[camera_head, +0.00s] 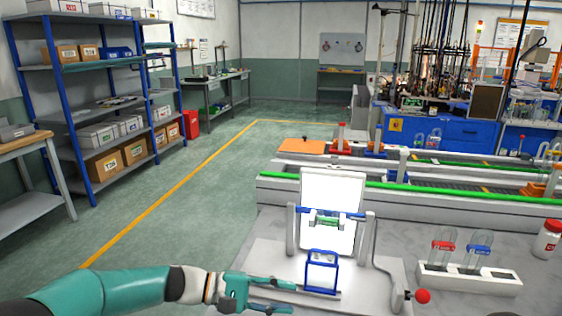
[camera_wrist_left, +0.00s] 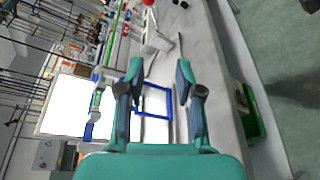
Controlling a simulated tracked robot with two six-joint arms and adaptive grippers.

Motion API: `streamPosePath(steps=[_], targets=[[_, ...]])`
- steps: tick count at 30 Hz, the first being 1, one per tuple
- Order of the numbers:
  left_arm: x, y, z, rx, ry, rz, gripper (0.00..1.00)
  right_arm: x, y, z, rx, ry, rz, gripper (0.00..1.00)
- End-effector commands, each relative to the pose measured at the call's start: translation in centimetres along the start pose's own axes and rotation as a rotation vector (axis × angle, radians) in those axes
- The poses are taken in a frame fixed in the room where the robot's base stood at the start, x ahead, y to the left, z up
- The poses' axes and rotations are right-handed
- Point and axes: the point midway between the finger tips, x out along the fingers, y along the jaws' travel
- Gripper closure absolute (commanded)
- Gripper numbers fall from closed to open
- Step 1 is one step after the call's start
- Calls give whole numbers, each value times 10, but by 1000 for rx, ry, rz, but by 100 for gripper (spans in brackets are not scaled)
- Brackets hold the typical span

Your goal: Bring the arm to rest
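My left arm comes in from the lower left in the head view. Its teal gripper (camera_head: 292,297) is low over the front of the bench, just left of a small blue frame (camera_head: 309,268). The fingers are apart with nothing visible between them. In the left wrist view the gripper (camera_wrist_left: 160,72) is also open, and the blue frame (camera_wrist_left: 141,101) shows beyond and between the fingers. I cannot tell whether a finger touches the frame. My right gripper is in neither view.
A fixture with a bright white panel (camera_head: 328,190) stands behind the blue frame. A lever with a red knob (camera_head: 422,296) is to its right. Further right are a white rack (camera_head: 440,280) holding glass vessels and a red-capped bottle (camera_head: 547,243). Open floor lies left of the bench.

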Motion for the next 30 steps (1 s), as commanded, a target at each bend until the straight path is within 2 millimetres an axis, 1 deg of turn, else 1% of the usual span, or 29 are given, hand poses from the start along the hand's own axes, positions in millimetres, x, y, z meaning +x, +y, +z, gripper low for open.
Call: streamPosePath(steps=[1, 2, 3, 4, 8, 11, 14, 17, 18, 20, 21, 22, 23, 24, 26, 27, 29, 30], targets=[[1, 0, 0, 0, -1, -1, 65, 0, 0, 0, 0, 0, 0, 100], [-4, -2, -4, -11, 8, 4, 65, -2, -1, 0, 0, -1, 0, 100], [-5, -9, -11, -34, 10, 3, 65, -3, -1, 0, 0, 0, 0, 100], [-5, -15, -13, -52, 7, 1, 65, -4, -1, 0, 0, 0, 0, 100], [-1, -45, -15, -113, -11, -34, 65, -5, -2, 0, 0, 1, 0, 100], [1, -72, -15, -151, -14, -78, 65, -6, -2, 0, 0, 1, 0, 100], [4, -104, -16, -190, -9, -137, 65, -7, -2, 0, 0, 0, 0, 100], [5, -141, -16, -226, 4, -210, 65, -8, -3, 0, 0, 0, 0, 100], [6, -159, -15, -241, 11, -248, 65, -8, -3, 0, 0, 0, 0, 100], [5, -186, -13, -258, 24, -307, 65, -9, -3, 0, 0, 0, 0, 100], [4, -211, -10, -271, 35, -361, 65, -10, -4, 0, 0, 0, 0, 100], [2, -229, -8, -278, 42, -400, 65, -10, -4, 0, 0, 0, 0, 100], [0, -251, -4, -282, 52, -451, 65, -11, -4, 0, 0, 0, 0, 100], [-4, -279, 1, -282, 65, -519, 65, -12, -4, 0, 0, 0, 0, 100], [-13, -323, 12, -265, 84, -631, 65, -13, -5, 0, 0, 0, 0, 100], [-21, -353, 20, -240, 95, -707, 65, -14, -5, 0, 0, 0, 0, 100], [-34, -393, 32, -172, 113, -819, 65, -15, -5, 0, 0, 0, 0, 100], [-42, -414, 38, -111, 125, -879, 65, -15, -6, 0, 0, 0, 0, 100]])
